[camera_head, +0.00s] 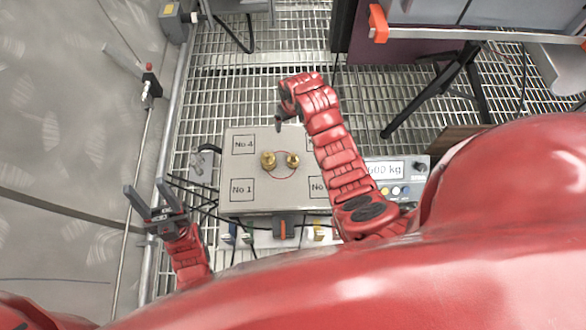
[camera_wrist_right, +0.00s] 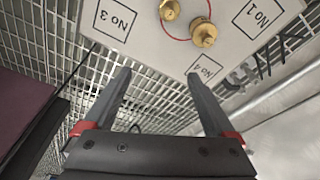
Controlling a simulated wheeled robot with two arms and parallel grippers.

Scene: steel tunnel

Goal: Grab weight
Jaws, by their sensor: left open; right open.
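Two small brass weights stand near the middle of the grey scale plate (camera_head: 262,187), inside or at a thin red circle. In the head view one is the left weight (camera_head: 268,161) and the other the right weight (camera_head: 292,160). The right wrist view shows a nearer weight (camera_wrist_right: 203,33) and a farther weight (camera_wrist_right: 170,9) beyond the fingertips. My right gripper (camera_wrist_right: 158,76) is open and empty, its fingers pointing toward the plate's far edge; in the head view it is partly hidden at the arm's end. My left gripper (camera_head: 146,189) is open and empty, left of the plate.
The plate has squares marked No 1, No 3 and No 4; my right arm covers part of its right side. A display box (camera_head: 384,170) reading 600 kg stands right of it. Cables (camera_head: 205,190) run along the left. Grating (camera_head: 225,90) surrounds it; a railing (camera_head: 168,130) runs left.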

